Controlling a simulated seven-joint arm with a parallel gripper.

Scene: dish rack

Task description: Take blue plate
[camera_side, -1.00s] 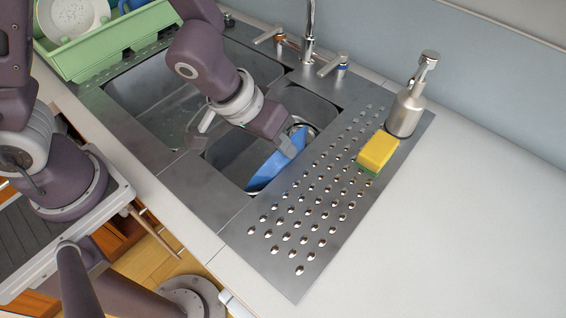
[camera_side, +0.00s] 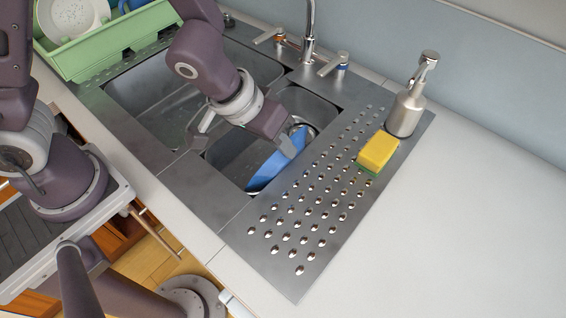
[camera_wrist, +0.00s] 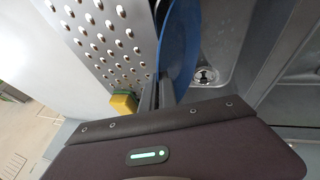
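The blue plate (camera_side: 268,171) stands tilted on edge in the smaller right sink basin, close to the wall on the drainboard side. In the wrist view the plate (camera_wrist: 180,45) is seen nearly edge-on, running up from my fingers. My gripper (camera_side: 284,144) reaches down over the basin at the plate's upper rim. In the wrist view its fingers (camera_wrist: 158,93) are close together with the plate's rim at them, so the gripper appears shut on it. The exact contact is partly hidden.
The basin (camera_side: 228,152) has a round drain (camera_wrist: 204,76). A ridged drainboard (camera_side: 318,215) lies to the right, with a yellow-green sponge (camera_side: 378,152) and soap dispenser (camera_side: 407,108). A faucet (camera_side: 310,38) stands behind. A green dish rack (camera_side: 85,62) with dishes is far left.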

